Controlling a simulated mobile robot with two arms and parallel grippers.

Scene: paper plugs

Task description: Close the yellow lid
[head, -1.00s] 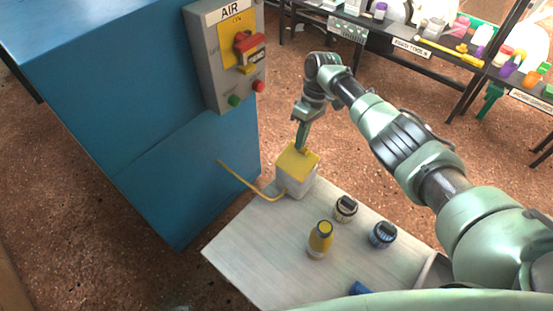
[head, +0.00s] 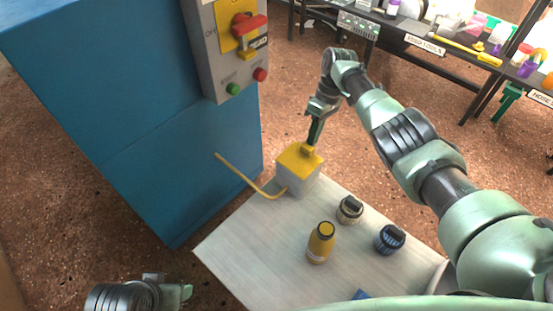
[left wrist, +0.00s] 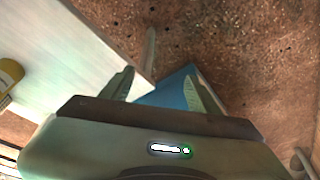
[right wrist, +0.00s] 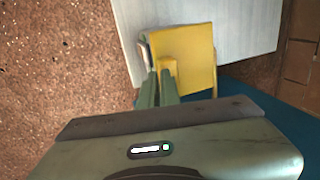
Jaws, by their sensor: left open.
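The yellow lid (head: 298,158) lies across the top of a small pale box (head: 297,183) at the table's far corner; it looks flat or nearly so. A small yellow tab (head: 308,149) stands on its edge. In the right wrist view the lid (right wrist: 193,60) fills the upper middle, with a pale box edge along its left. My right gripper (head: 312,142) points down at the tab, its fingers close together. I cannot tell if they touch it. My left gripper (head: 187,291) is at the bottom left, away from the box; its fingers (left wrist: 162,85) are spread and empty.
A yellow-capped bottle (head: 320,243) and two dark-topped jars (head: 349,210) (head: 390,239) stand on the pale table (head: 260,250). A yellow tube (head: 240,175) runs from the blue cabinet (head: 150,120) to the box. A shelf (head: 440,55) with several items is behind.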

